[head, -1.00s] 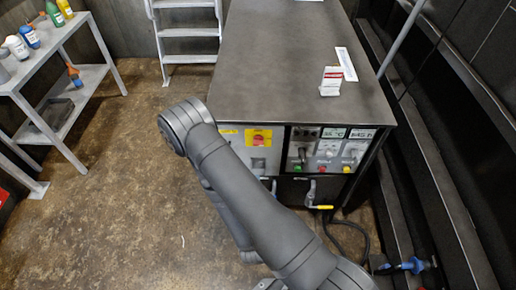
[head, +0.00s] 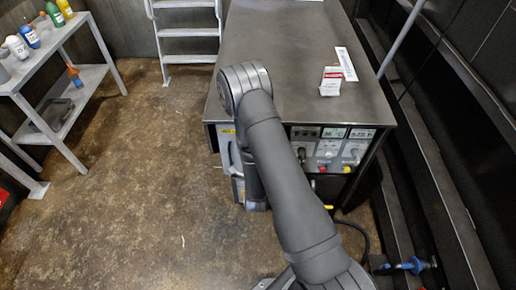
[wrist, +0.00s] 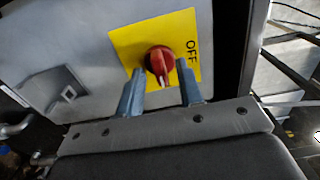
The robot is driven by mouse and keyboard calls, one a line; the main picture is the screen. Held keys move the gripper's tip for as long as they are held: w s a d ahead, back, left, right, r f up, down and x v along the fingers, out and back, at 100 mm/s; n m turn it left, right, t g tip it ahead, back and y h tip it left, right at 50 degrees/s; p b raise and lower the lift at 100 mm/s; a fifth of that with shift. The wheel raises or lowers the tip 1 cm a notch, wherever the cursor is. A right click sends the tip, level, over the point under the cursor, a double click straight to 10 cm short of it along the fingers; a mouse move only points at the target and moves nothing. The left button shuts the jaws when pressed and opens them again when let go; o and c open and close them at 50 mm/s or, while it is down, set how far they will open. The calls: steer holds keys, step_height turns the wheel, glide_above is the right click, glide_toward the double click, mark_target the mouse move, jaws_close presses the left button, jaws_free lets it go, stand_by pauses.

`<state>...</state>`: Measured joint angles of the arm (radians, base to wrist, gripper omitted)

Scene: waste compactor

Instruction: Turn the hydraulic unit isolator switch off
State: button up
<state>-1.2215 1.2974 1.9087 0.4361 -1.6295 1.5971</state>
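The isolator switch is a red rotary knob (wrist: 158,62) on a yellow plate (wrist: 126,46) in the wrist view. Its handle points toward the bottom of the picture, with a white mark at its tip. The word OFF is printed sideways on the plate, right of the knob. My gripper (wrist: 160,93) is open, with one blue-grey finger on each side of the knob's lower end. I cannot tell whether either finger touches it. In the head view my arm hides the switch and the gripper.
Gauges and buttons (head: 328,150) are to the right of my arm. A grey metal bracket (wrist: 52,92) sits left of the switch. A shelf (head: 95,78) stands at left; the floor between is clear.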

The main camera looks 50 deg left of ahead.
steer(key=shift+w+a, duration=0.1)
jaws_close()
steer(key=shift+n, duration=0.4)
steer(key=n, duration=1.7)
stand_by(0.6)
